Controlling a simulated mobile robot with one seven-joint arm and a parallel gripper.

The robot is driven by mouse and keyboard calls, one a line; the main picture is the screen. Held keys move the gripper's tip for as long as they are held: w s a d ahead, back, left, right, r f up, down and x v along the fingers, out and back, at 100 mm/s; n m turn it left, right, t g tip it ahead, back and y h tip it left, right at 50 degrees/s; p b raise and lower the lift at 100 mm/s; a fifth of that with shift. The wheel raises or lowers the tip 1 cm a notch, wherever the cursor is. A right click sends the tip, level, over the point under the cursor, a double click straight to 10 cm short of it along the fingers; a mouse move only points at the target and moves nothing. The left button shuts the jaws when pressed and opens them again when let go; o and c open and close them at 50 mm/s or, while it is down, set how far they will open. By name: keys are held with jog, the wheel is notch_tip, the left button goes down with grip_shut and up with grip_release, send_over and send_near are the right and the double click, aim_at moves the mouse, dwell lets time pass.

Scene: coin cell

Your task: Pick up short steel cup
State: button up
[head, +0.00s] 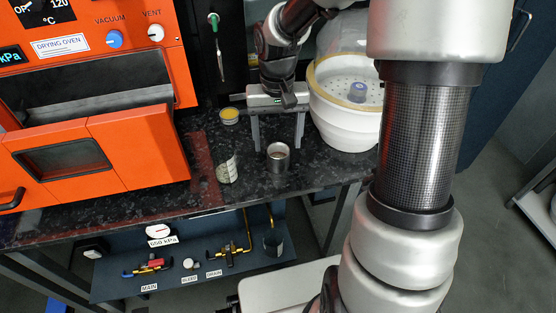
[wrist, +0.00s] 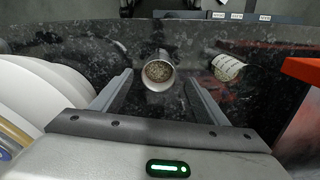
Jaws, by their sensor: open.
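The short steel cup (head: 278,158) stands upright on the dark speckled bench in the head view. In the wrist view the cup (wrist: 158,77) is near the middle, and its open mouth shows a speckled, brownish inside. My gripper (head: 277,146) points down over the bench, with its two fingers wide apart. The cup shows between the fingertips in both views, with a visible gap on each side. In the wrist view my gripper (wrist: 158,84) holds nothing. How far the fingertips are above the bench is hard to tell.
A marked glass beaker (head: 227,170) stands left of the cup. A yellow-topped jar (head: 229,116) is farther back. A white desiccator bowl (head: 340,118) is close on the right. The orange drying oven (head: 134,146) fills the left. The bench's front edge is near the cup.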

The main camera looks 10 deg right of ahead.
aim_at(278, 151)
jog(key=shift+d+f+b, duration=0.1)
jog(key=shift+f+b, duration=0.9)
jog(key=shift+f, duration=2.05)
jog(key=c, duration=1.2)
